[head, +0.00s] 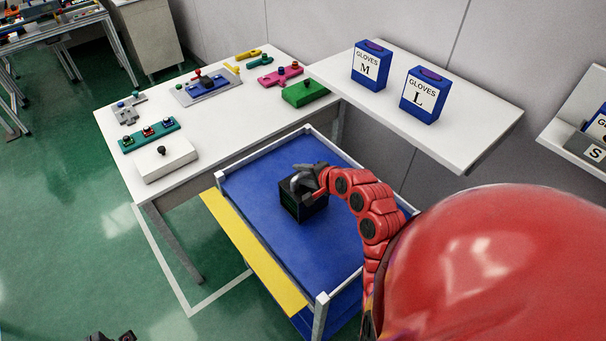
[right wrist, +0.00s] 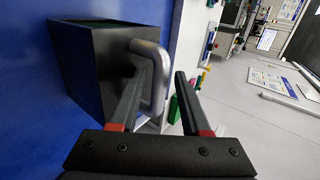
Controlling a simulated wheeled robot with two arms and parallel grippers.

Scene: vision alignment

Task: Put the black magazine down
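The black magazine (head: 303,208) is a dark box with a silver handle, resting upright on the blue cart surface. In the right wrist view the magazine (right wrist: 85,75) stands at the left, its handle (right wrist: 158,75) facing my fingers. My right gripper (head: 308,180) is at the handle; in the wrist view its fingers (right wrist: 163,75) are apart. One finger is on the magazine's side of the handle bar and the other is outside it, with a visible gap. A dark piece, likely my left gripper (head: 112,337), barely shows at the bottom edge; its fingers cannot be read.
The blue cart (head: 250,190) has white rails and a yellow side strip (head: 255,255). A white table (head: 215,130) behind it holds several coloured fixtures. A white shelf (head: 450,115) at the right bears two blue glove boxes. Blue surface is free around the magazine.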

